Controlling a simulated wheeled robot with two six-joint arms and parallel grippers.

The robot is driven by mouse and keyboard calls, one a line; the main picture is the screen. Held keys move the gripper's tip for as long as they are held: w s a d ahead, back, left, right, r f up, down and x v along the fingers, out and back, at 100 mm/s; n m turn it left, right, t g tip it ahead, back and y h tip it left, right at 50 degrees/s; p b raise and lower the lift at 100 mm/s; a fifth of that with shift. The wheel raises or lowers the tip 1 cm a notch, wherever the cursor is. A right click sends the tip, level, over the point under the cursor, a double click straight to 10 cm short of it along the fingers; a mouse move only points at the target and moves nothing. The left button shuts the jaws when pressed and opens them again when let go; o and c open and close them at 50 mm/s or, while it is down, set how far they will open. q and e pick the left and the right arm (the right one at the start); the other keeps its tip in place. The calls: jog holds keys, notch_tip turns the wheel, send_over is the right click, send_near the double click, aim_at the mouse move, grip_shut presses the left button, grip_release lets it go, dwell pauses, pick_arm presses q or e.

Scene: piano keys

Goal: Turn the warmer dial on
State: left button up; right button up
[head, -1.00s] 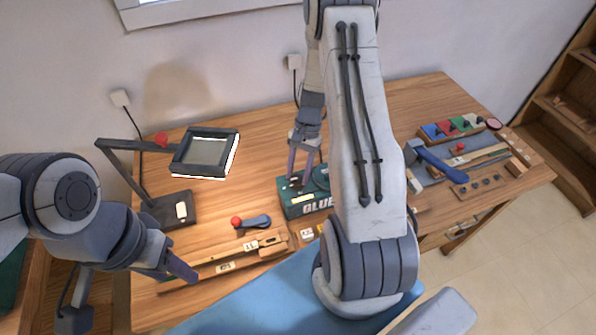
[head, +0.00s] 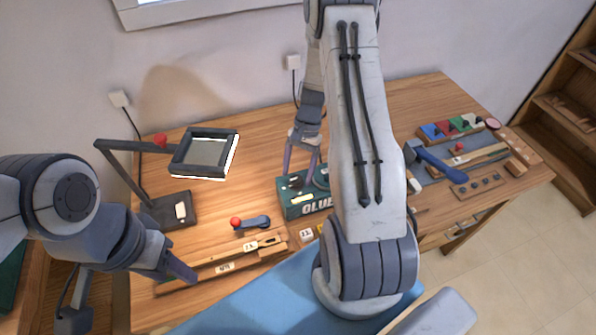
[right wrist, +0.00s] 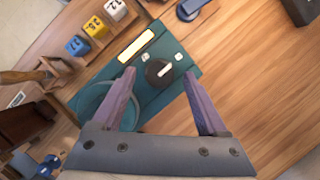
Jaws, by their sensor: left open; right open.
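The glue warmer is a green box (head: 297,206) with a GLUE label, partly hidden behind my right arm in the head view. In the right wrist view its top (right wrist: 140,88) shows a round dark dial (right wrist: 158,71) with a pale pointer mark, between two small white marks. The round pot (right wrist: 107,104) beside the dial is partly behind a finger. My right gripper (right wrist: 159,74) is open, its fingertips on either side of the dial and apart from it in the picture; it also shows over the box in the head view (head: 300,172). My left gripper (head: 184,271) is open and empty, over the front left of the table.
A lamp with a square frame (head: 176,152) stands at the left. A red-knobbed blue tool (head: 256,222) and a long wooden piece (head: 222,266) lie in front. Small numbered blocks (right wrist: 95,27) sit beside the warmer. Tools and colored blocks (head: 450,127) fill the right side.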

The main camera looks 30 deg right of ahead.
jog(key=b+v, duration=0.1)
jog(key=v, duration=0.9)
jog(key=shift+b, duration=0.35)
jog(key=s+a+r+n+h, duration=0.1)
jog(key=s+a+r+n, duration=0.2)
jog(key=s+a+n, duration=0.3)
jog(key=s+a+r+n+t+h, duration=0.1)
jog(key=s+a+r+n, duration=0.2)
jog(key=s+a+n, duration=0.4)
jog(key=s+a+r+n+t+h, duration=0.1)
jog(key=s+a+r+n, duration=0.2)
jog(key=a, duration=1.2)
jog(key=s+n, duration=0.3)
jog(key=s, duration=0.1)
jog(key=shift+s+r, duration=0.2)
jog(key=shift+r, duration=0.15)
